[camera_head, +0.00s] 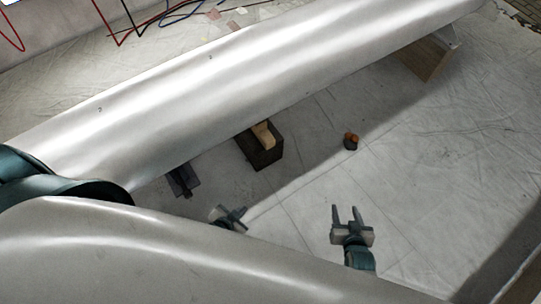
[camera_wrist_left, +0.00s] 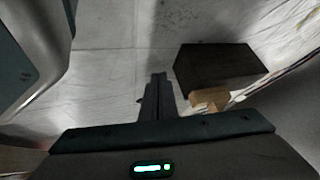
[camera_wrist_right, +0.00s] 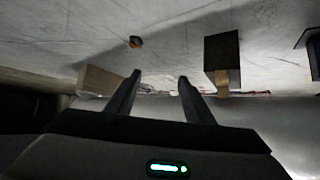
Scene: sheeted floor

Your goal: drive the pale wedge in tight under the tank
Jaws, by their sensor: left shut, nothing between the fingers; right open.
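The tank (camera_head: 230,75) is a long silver cylinder crossing the head view diagonally. A dark block (camera_head: 262,157) stands on the floor at its near edge. The pale wedge (camera_head: 263,133) lies on the block, its far end towards the tank's underside; I cannot tell whether it touches the tank. The wedge (camera_wrist_left: 210,98) and block also show in the left wrist view, right of my left gripper (camera_wrist_left: 158,78). That gripper (camera_head: 238,214) is shut and empty, apart from the wedge on its near side. My right gripper (camera_head: 347,212) is open and empty, farther right, over the floor.
A small orange-and-dark object (camera_head: 351,141) stands on the floor right of the block. Another dark item (camera_head: 183,181) lies left of it by the tank. A brown support (camera_head: 428,58) is under the tank's far end. Cables (camera_head: 170,18) lie behind. Sheeted floor at right is clear.

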